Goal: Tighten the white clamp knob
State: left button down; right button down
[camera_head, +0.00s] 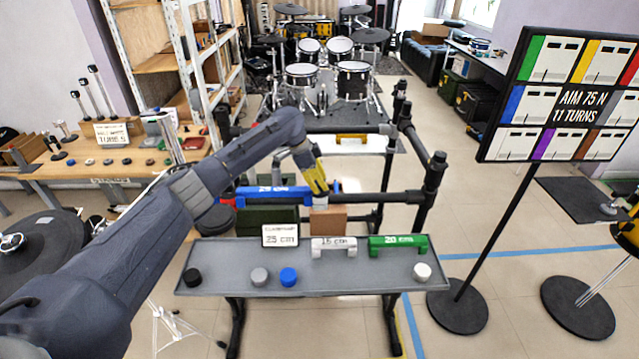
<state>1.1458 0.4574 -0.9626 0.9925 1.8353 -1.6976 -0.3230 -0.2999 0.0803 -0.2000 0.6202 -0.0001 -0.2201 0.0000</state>
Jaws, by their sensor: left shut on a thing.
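My left gripper (318,188), with yellow fingers, points down at the black tube rack (375,198) behind the grey tray. It is shut on a small pale, knob-like piece (320,201), mostly covered by the fingers, so its shape is unclear. The blue spacer (270,195) marked 25 cm lies along the rack, just left of the fingers. A brown block (328,220) shows just below the fingertips. A separate white round knob (422,271) stands at the right end of the tray. My right gripper does not show.
The grey tray (350,278) holds black (192,277), grey (259,277) and blue (288,277) knobs, a white spacer (334,246), a green spacer (398,245) and a 25 cm sign (280,235). A board (565,97) reading AIM 75 N, 11 TURNS stands right.

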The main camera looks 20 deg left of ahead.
pick_arm(q)
jog(key=shift+d+r, duration=0.1)
jog(key=shift+d, duration=0.05)
jog(key=c, duration=0.9)
grip_release()
jog(key=v, duration=1.2)
